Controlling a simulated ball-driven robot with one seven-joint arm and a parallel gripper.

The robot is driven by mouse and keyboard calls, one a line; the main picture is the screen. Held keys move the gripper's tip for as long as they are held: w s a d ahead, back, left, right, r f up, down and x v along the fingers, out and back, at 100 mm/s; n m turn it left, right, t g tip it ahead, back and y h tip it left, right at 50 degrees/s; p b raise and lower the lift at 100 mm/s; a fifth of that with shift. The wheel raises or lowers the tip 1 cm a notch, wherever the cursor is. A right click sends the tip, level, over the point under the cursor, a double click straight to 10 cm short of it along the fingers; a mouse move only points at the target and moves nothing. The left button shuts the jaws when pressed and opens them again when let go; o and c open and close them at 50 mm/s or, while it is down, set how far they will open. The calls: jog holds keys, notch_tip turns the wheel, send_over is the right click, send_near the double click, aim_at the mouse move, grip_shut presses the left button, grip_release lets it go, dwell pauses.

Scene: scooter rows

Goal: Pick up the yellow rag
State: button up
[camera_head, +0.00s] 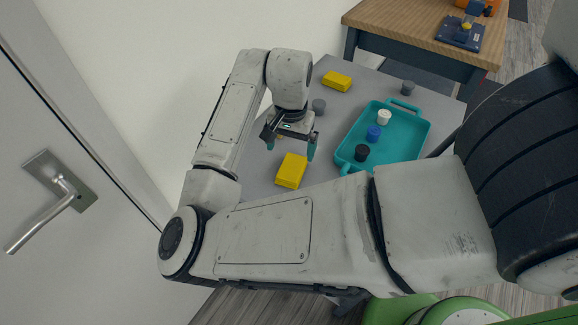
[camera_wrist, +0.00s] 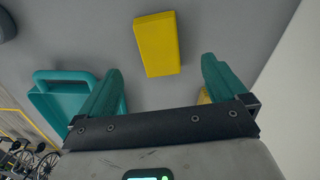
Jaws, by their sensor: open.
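A yellow block-shaped piece (camera_head: 291,170), which may be the folded rag, lies on the grey table just below my gripper in the head view. A similar yellow piece (camera_head: 337,80) lies farther back. My gripper (camera_head: 291,147) is open and empty above the table, with teal fingers pointing down. In the wrist view a yellow piece (camera_wrist: 157,44) lies flat ahead of my gripper (camera_wrist: 161,68), roughly centred between the fingertips and apart from them. Another yellow bit (camera_wrist: 204,97) is mostly hidden behind the right finger. I cannot tell which yellow piece is the rag.
A teal tray (camera_head: 415,148) with white (camera_head: 384,117), blue (camera_head: 373,132) and black (camera_head: 361,152) small pieces stands right of my gripper. Grey pieces (camera_head: 318,105) (camera_head: 407,87) stand nearby. A wooden table (camera_head: 405,28) is behind; a wall and door (camera_head: 75,130) are left.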

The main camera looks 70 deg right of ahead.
aim_at(291, 166)
jog(key=shift+d+f, duration=0.2)
jog(key=shift+f, duration=3.65)
jog(key=c, duration=1.1)
